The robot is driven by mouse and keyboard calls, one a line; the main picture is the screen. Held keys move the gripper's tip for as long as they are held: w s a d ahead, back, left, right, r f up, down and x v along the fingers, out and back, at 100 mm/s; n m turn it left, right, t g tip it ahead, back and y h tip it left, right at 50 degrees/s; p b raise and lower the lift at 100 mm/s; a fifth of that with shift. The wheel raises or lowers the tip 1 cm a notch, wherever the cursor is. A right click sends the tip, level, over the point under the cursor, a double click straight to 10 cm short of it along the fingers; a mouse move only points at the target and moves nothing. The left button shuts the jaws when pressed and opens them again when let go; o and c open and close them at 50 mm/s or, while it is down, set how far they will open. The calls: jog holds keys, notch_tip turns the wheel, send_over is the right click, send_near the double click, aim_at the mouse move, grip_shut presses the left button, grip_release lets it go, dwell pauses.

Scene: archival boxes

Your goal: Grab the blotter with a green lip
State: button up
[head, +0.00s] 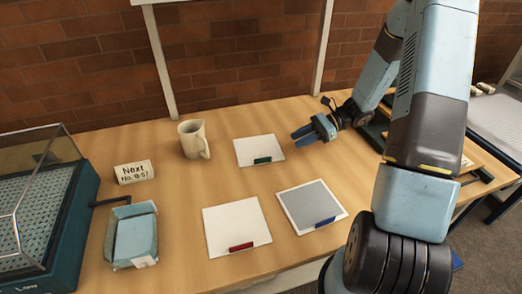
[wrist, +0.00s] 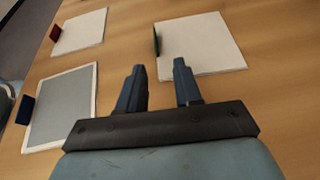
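The blotter with a green lip is a white square sheet (head: 257,148) lying flat on the table at the back middle. Its green lip (head: 263,160) stands along the front edge. In the wrist view the white sheet (wrist: 203,44) lies just beyond my fingers, and the green lip (wrist: 156,40) shows as a thin upright strip at its left edge. My gripper (head: 303,133) is to the right of this blotter, above the table. In the wrist view my gripper (wrist: 159,72) is open, with a clear gap between the two blue fingers and nothing in it.
A white blotter with a red lip (head: 240,246) and a grey one with a blue lip (head: 325,221) lie nearer the front. A mug (head: 194,139), a sign (head: 134,172), a pale blue tray (head: 117,211) and a glass-lidded case (head: 92,180) stand left. A brick wall is behind.

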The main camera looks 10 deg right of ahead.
aim_at(267, 162)
jog(key=x, duration=0.7)
jog(key=shift+s+a+f, duration=0.1)
jog(key=shift+a, duration=0.25)
jog(key=shift+s+x, duration=0.2)
jog(key=shift+x, duration=1.1)
jog(key=shift+s+x, duration=0.15)
jog(key=shift+x, duration=1.15)
jog(key=shift+d+f, duration=0.1)
grip_shut()
